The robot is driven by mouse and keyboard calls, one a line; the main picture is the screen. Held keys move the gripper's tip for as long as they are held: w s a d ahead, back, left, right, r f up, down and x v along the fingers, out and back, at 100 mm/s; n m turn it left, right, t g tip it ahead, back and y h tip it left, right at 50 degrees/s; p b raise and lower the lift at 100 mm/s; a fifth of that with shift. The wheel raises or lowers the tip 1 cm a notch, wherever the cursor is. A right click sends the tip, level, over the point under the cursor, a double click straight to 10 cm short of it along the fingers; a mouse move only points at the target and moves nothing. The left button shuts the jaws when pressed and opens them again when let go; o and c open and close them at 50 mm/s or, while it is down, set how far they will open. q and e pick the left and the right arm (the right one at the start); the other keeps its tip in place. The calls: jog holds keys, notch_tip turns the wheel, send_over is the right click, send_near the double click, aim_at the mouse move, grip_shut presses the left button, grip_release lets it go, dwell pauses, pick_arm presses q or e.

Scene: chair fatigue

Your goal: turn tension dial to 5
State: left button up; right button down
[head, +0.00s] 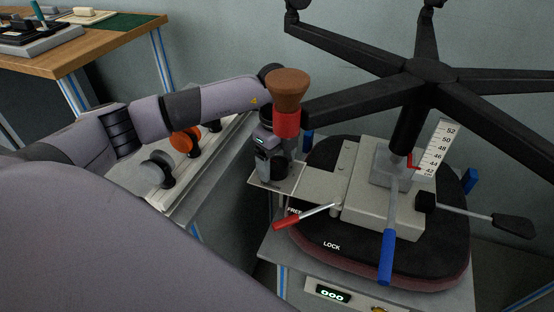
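The upturned chair's mechanism (388,200) is a pale grey housing on the dark seat. My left gripper (278,190) points down at the left side of this mechanism, over a small pale plate (294,180). A dark round part shows below the gripper at that plate; I cannot tell whether it is the tension dial or a finger. No dial numbers are readable there. The gripper's fingertips are too small and dark to tell open from shut. A black knob (425,201) sits at the housing's right side. My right gripper is not in view.
A red lever (305,217) lies by FREE and LOCK labels. A blue lever (387,257), a height scale (436,146), a 000 display (332,294) and a side bench with knobs (222,150) also show.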

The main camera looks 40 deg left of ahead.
pick_arm(q)
jog(key=c, duration=0.9)
jog(key=shift+o, duration=0.2)
